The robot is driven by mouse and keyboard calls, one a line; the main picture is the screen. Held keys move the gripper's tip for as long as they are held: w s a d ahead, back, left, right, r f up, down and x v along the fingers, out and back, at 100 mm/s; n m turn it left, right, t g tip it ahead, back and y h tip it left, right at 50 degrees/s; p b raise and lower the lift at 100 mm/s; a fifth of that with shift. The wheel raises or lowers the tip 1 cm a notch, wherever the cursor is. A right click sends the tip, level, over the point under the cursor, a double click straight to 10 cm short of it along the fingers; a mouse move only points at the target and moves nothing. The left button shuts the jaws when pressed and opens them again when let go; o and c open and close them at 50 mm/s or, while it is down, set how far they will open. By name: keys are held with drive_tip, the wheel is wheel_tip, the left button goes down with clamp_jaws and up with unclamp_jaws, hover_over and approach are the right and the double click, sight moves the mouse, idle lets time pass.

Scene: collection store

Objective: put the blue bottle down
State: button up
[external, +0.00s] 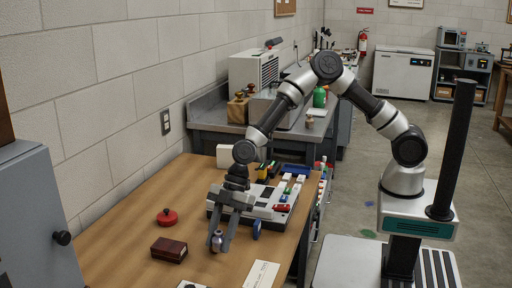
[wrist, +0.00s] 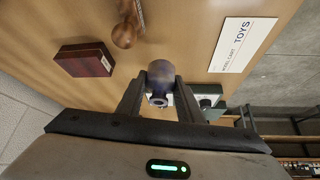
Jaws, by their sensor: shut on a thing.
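The blue bottle (wrist: 160,72) is between the fingers of my gripper (wrist: 158,92) in the wrist view, seen end-on with a pale ring at its near end. In the external view my gripper (external: 217,236) points down over the front part of the wooden table (external: 130,236), shut on the bottle (external: 216,241), which shows only as a small bluish-grey shape. The fingers hide part of it. I cannot tell whether its base touches the tabletop.
A dark red box (external: 169,249) lies left of my gripper, with a round red thing (external: 167,217) behind it. A white TOYS card (external: 262,274) lies at the front right. A brown wooden thing (wrist: 125,34) lies nearby.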

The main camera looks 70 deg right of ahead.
sight(221, 263)
drive_tip(key=shift+f, duration=2.55)
drive_tip(key=shift+b, duration=0.3)
drive_tip(key=shift+f, duration=0.25)
drive_tip(key=o, duration=1.1)
drive_tip(key=shift+o, duration=0.2)
drive_tip(key=shift+d+r, duration=0.15)
drive_tip(key=shift+r, duration=0.35)
drive_tip(key=p+v, duration=0.1)
drive_tip(key=v, duration=1)
drive_tip(key=shift+r+p, duration=0.15)
drive_tip(key=shift+p, duration=0.2)
drive_tip(key=shift+d, duration=0.1)
